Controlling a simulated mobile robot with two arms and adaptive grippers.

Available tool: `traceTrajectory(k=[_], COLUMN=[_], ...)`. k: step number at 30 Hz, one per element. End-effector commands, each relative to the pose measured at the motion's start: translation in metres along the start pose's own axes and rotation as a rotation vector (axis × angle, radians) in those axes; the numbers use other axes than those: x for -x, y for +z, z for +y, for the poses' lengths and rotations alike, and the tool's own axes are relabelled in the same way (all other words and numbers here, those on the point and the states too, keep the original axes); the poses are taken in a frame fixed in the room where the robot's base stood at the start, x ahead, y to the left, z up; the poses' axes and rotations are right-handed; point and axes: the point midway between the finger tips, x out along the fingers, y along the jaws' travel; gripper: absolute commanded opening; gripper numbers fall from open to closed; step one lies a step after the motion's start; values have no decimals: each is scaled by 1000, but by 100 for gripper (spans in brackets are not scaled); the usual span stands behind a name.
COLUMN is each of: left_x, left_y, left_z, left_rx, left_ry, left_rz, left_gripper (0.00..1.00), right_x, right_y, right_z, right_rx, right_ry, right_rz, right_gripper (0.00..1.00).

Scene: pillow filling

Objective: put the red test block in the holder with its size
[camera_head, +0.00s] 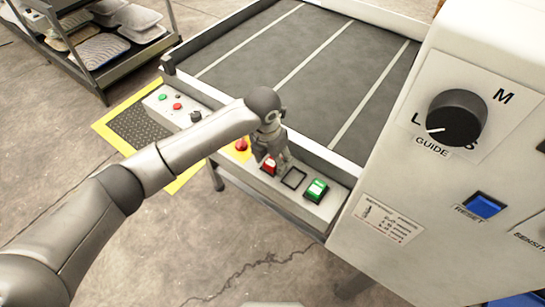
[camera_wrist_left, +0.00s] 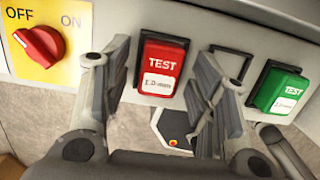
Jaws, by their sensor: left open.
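The red test block (camera_wrist_left: 163,68), marked TEST with a white label whose size is hard to read, sits in a black-rimmed holder on the machine's front ledge. It shows partly behind my gripper in the head view (camera_head: 268,166). My left gripper (camera_head: 270,150) is over the ledge, open, with one finger to each side of the red block in the left wrist view. An empty black-outlined holder (camera_head: 293,178) is to the right of it. A green test block (camera_head: 316,189) sits in the holder further right. My right gripper is not in view.
A red OFF/ON knob (camera_wrist_left: 40,45) on a yellow plate is left of the red block. The conveyor (camera_head: 310,70) lies behind the ledge. A control cabinet (camera_head: 390,190) with a guide dial (camera_head: 457,117) stands at right. A pillow rack (camera_head: 100,70) is back left.

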Motion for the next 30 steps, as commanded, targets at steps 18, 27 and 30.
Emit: traceTrajectory(k=[18,27,30], left_x=[106,123,123], left_y=[2,1,1], left_z=[1,0,0], left_rx=[0,1,1], left_ry=[1,0,0], left_rz=[-3,0,0], left_gripper=[53,53,53], right_x=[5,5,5], right_y=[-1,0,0], right_z=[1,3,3], right_rx=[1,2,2], right_ry=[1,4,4], right_rz=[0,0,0], right_gripper=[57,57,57])
